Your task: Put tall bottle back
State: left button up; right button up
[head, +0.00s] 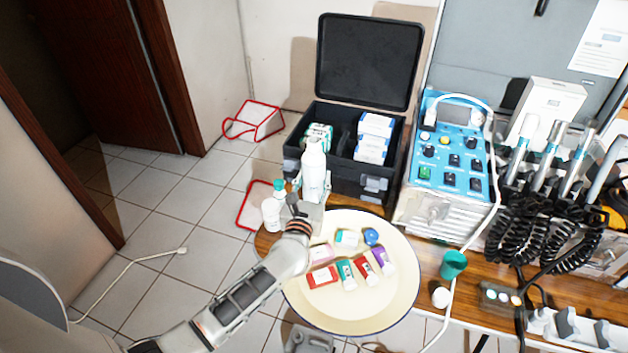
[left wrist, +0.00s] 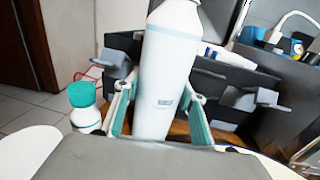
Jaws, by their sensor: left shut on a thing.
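The tall white bottle (head: 313,168) is upright in front of the open black case. In the left wrist view the bottle (left wrist: 168,70) stands between my two teal-padded fingers. My left gripper (head: 307,208) is shut on it, low on its body; the gripper also shows in the wrist view (left wrist: 158,118). I cannot tell whether the bottle's base touches the table. A shorter white bottle with a teal cap (head: 271,209) stands just left of the gripper, and it also shows in the wrist view (left wrist: 86,105). My right gripper is not in view.
The black case (head: 346,184) holds boxes (head: 374,135) at right and green-white packs (head: 318,131) at left. A round cream tray (head: 395,295) carries several tubes and small boxes. A blue control unit (head: 446,150) stands right of the case.

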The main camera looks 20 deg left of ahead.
pick_arm(q)
jog(key=shift+r, duration=0.1)
jog(key=o, duration=1.3)
jog(key=shift+f, duration=0.2)
jog(key=shift+c, duration=0.2)
jog(key=shift+r, duration=0.1)
jog(key=shift+s+r, duration=0.1)
jog(key=shift+s, duration=0.05)
jog(key=s, duration=0.7)
jog(key=s+d, duration=0.1)
jog(key=s, duration=0.3)
jog(key=shift+s, duration=0.35)
jog(key=shift+s+d, duration=0.1)
